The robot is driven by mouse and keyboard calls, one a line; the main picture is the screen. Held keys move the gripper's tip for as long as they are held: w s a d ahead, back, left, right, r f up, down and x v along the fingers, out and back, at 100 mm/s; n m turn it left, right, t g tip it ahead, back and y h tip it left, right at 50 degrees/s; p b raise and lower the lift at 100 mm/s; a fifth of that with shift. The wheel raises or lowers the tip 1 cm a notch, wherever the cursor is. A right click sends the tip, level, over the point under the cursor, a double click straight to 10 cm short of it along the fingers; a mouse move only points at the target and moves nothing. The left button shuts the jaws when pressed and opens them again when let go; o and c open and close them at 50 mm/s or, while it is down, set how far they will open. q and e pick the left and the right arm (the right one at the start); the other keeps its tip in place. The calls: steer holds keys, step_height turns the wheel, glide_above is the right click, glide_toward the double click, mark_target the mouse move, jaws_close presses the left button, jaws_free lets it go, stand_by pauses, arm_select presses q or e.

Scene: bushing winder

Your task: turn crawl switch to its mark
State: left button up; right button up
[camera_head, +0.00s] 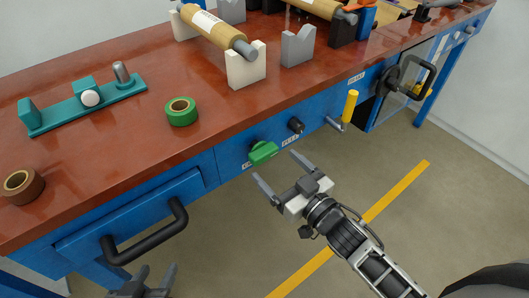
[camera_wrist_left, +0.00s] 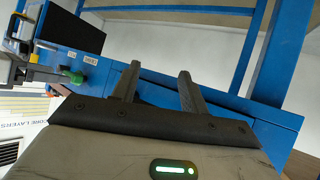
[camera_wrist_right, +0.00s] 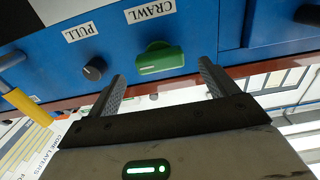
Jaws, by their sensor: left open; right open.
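The green crawl switch (camera_head: 263,152) is a knob on the blue front panel of the bench. In the right wrist view the green switch (camera_wrist_right: 160,59) sits below the upside-down CRAWL label (camera_wrist_right: 151,11), between and beyond the fingertips. My right gripper (camera_head: 275,167) is open, with its fingers on either side of the switch but apart from it. My left gripper (camera_head: 157,275) is open and empty at the bottom of the head view, below the drawer handle. In the left wrist view the switch (camera_wrist_left: 73,76) shows small at the left. I cannot make out the mark.
A black knob (camera_head: 296,125) with a PULL label and a yellow-handled crank (camera_head: 350,106) are right of the switch. A black drawer handle (camera_head: 146,236) sticks out at left. Green tape (camera_head: 181,111) and a teal fixture (camera_head: 82,104) stand on the red-brown benchtop (camera_head: 150,72).

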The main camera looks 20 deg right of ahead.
mark_target(268, 158)
steer(key=x, duration=0.5)
steer(key=shift+w+a, duration=0.1)
steer(key=shift+w, duration=0.25)
steer(key=c, duration=1)
